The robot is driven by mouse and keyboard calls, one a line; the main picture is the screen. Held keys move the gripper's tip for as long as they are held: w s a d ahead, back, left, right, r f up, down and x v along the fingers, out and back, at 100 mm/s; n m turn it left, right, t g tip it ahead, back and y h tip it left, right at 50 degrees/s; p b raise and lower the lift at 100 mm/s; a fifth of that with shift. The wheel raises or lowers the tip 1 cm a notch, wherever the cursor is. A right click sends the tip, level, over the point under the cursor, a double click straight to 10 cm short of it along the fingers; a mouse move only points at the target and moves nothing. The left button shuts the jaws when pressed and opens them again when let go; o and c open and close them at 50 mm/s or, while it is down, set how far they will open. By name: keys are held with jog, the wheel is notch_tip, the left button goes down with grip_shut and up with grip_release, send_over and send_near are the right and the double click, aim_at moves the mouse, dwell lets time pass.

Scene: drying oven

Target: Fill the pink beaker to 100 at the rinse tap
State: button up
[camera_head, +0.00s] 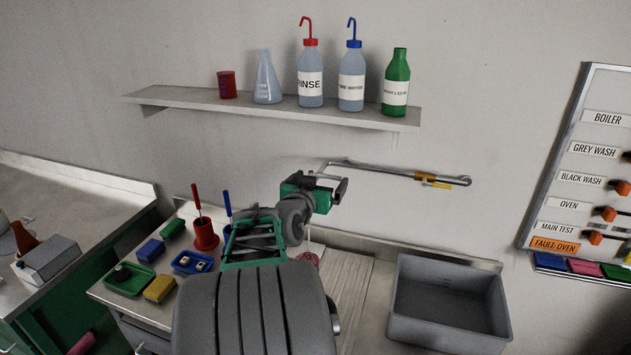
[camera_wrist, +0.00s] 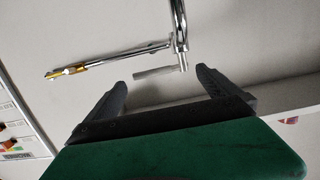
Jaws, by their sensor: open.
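The rinse tap is a chrome pipe (camera_head: 385,170) on the wall with a yellow-banded part (camera_head: 425,177) at its right end. In the wrist view, its chrome pipe (camera_wrist: 180,25) and a short grey lever-like bar (camera_wrist: 158,72) lie ahead of my gripper. My gripper (camera_head: 341,187) is open at the tap's left end. In the wrist view its jaws (camera_wrist: 162,80) stand apart, with the bar appearing between their tips; I cannot tell whether they touch it. A small pinkish object (camera_head: 309,258), possibly the pink beaker, shows below, mostly hidden by my arm. Its level cannot be read.
A grey basin (camera_head: 393,325) sits at the lower right. A shelf (camera_head: 180,97) above holds bottles and a flask. Red (camera_head: 205,235) and blue containers, sponges and trays stand on the left counter. A labelled switch panel (camera_head: 548,180) is at far right.

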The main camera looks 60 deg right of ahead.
aim_at(325, 175)
jog(key=p+x, duration=0.1)
jog(key=x, duration=0.3)
jog(key=shift+w+d, duration=0.1)
jog(key=shift+d, duration=0.25)
jog(key=shift+c, duration=0.2)
